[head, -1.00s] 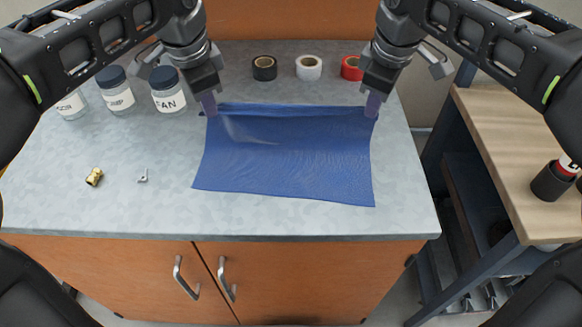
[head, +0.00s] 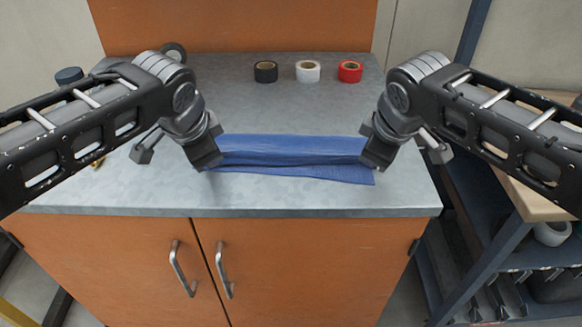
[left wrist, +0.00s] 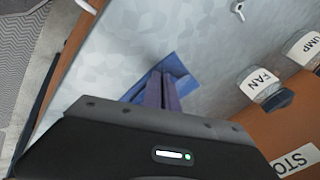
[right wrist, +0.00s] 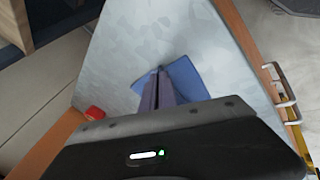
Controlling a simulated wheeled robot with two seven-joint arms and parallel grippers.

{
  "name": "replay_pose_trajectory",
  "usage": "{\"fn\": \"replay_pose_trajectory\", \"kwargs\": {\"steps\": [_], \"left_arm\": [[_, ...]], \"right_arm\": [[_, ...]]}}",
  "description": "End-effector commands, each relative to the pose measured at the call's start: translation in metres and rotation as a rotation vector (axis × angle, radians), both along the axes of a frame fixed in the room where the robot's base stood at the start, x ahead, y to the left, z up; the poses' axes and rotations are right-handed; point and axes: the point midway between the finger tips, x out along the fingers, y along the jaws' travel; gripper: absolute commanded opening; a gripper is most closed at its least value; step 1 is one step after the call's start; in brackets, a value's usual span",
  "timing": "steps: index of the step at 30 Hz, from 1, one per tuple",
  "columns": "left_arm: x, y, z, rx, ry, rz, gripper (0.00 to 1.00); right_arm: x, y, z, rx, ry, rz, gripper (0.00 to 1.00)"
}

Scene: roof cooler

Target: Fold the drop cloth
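The blue drop cloth (head: 290,150) lies on the grey counter as a narrow band, doubled over with its far part brought toward the front. A lower layer shows along its front edge, sticking out most at the right. My left gripper (head: 212,163) is at the band's left end, and my right gripper (head: 372,162) is at its right end. In the left wrist view the fingers (left wrist: 157,90) are together on the cloth (left wrist: 175,68). In the right wrist view the fingers (right wrist: 157,88) are also together on the cloth (right wrist: 186,78). The pinched cloth itself is mostly hidden.
Black (head: 265,71), white (head: 309,70) and red (head: 349,71) tape rolls stand at the back of the counter (head: 290,105). Labelled jars, including one marked FAN (left wrist: 262,84), stand at the left. Bare counter lies behind and in front of the cloth.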

Motion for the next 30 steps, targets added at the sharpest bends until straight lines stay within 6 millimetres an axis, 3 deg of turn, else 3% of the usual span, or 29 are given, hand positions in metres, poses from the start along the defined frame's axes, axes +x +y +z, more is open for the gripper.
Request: {"fn": "replay_pose_trajectory", "kwargs": {"steps": [9, 23, 30], "left_arm": [[0.000, 0.001, -0.002, 0.000, -0.013, 0.002, 0.00], [0.000, 0.000, -0.002, -0.001, -0.012, 0.002, 0.38], [-0.004, 0.000, 0.008, -0.001, -0.013, 0.002, 0.40]], "right_arm": [[0.000, 0.000, -0.002, 0.001, -0.013, -0.002, 0.00], [0.000, 0.000, -0.002, 0.001, -0.012, -0.002, 0.38], [-0.005, 0.000, 0.008, 0.000, -0.012, -0.001, 0.40]]}}
